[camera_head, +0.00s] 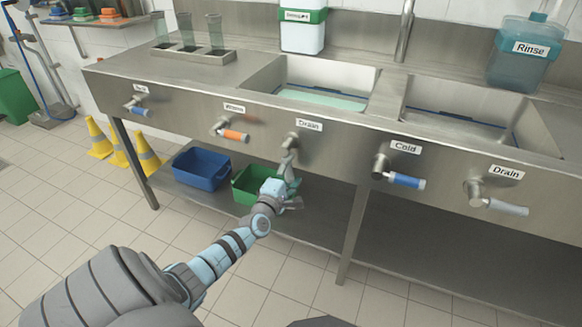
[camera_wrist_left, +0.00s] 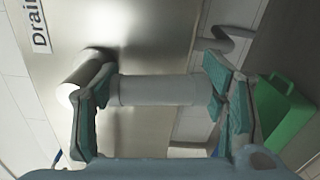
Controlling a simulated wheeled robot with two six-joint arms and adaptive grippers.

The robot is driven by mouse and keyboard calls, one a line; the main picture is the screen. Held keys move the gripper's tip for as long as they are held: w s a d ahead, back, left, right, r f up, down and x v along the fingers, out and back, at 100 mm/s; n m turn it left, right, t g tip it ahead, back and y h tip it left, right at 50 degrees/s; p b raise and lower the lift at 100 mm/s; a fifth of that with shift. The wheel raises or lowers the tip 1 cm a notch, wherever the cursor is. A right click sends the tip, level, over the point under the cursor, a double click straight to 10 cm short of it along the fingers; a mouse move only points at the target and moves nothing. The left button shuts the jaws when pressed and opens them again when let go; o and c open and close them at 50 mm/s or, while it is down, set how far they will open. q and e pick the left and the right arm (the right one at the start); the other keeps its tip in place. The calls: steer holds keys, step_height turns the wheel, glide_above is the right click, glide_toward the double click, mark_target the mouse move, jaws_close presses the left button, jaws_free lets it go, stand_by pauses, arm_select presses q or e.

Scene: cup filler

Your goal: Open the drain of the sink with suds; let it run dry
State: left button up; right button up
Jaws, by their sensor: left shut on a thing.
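The left sink basin (camera_head: 350,80) holds pale green liquid (camera_head: 322,98); I cannot make out foam on it. Below it, on the front panel, is a valve labelled Drain (camera_head: 309,125). Its grey lever handle (camera_head: 287,158) points down from the valve body. The handle (camera_wrist_left: 158,90) runs across between the fingers in the left wrist view. My left gripper (camera_head: 286,187) is shut on this handle and hides its lower part in the head view. My right gripper is not in view.
The right basin (camera_head: 545,130) has a blue-handled Cold valve (camera_head: 406,181) and another Drain valve (camera_head: 498,204), its handle pointing right. An orange-handled valve (camera_head: 233,135) is left of my gripper. Green (camera_head: 248,188) and blue (camera_head: 200,170) bins sit on the lower shelf.

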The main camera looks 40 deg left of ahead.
arm_select(q)
steer(key=o, duration=1.7)
steer(key=v, duration=1.2)
